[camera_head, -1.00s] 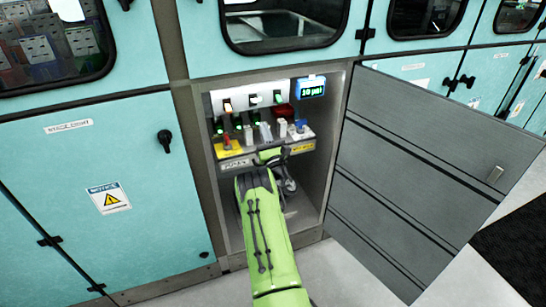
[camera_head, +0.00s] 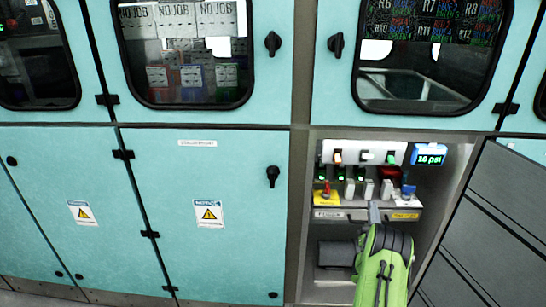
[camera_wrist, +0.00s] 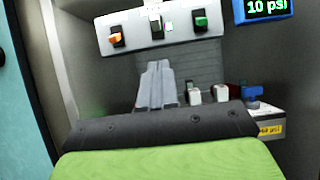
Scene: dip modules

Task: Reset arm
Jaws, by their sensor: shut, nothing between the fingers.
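My gripper (camera_head: 374,210) is in front of the open cabinet bay at the right of the head view, just below the shelf front with the row of small switches. My green arm rises from the bottom edge behind it. In the wrist view my gripper (camera_wrist: 157,84) shows as two grey fingers lying together, pointing into the bay, with nothing between them. The fingers hide part of the shelf there.
The bay holds a white switch panel (camera_head: 356,153), a blue gauge reading 10 psi (camera_head: 429,155) and a shelf with a yellow-based red switch (camera_head: 326,196). Closed teal cabinets (camera_head: 205,165) stand at left.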

